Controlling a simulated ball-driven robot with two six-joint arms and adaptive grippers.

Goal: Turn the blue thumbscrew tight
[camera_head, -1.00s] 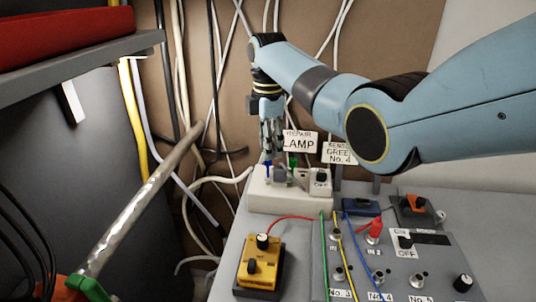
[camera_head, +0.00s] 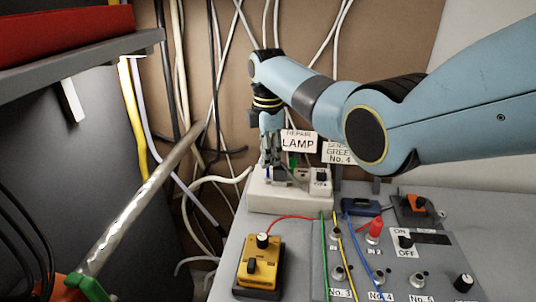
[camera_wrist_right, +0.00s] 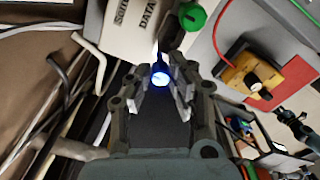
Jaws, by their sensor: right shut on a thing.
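The blue thumbscrew (camera_wrist_right: 160,79) shows in the right wrist view between the two fingers of my right gripper (camera_wrist_right: 161,88), which is shut on it. Its round end looks bright. In the head view my right gripper (camera_head: 271,160) points down at the left part of a white box (camera_head: 290,205), and its fingers mostly hide the thumbscrew. How far the screw is turned cannot be told. A green thumbscrew (camera_wrist_right: 192,17) is beside it, apart from the fingers. My left gripper is not in view.
A "REPAIR LAMP" label (camera_head: 299,142) stands close to the right of my right gripper. A black knob (camera_head: 321,174) sits on the box's right. A yellow device (camera_head: 260,262) and a grey panel (camera_head: 440,250) with wires are in front. Loose cables (camera_head: 180,120) hang behind.

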